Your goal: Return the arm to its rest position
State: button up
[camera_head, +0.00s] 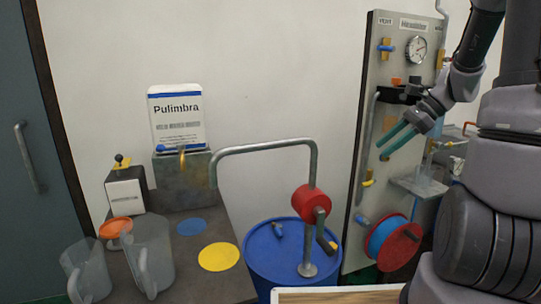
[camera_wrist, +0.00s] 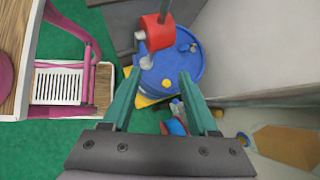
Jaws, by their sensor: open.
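My gripper (camera_head: 395,142) is at the upper right in the head view, held in the air in front of the tall grey panel (camera_head: 385,75). Its two teal fingers are apart with nothing between them. In the wrist view the open fingers (camera_wrist: 154,92) reach up from the bottom, above the green floor. My arm comes in from the right side of the head view. No rest mark or cradle for the arm can be made out.
A blue drum (camera_head: 290,250) carries a red pump (camera_head: 311,202) with a bent grey pipe. A pink-framed rack (camera_wrist: 66,85) is left in the wrist view.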

jog(key=s+a+r+n+t+h, duration=0.2)
jog(key=s+a+r+n+h, duration=0.1)
jog(key=s+r+n, duration=0.4)
jog(key=s+a+r+n+t+h, duration=0.3)
jog(key=s+a+r+n, duration=0.1)
jog(key=s+r+n, duration=0.3)
jog(key=shift+s+a, duration=0.2)
jog(key=shift+s, duration=0.55)
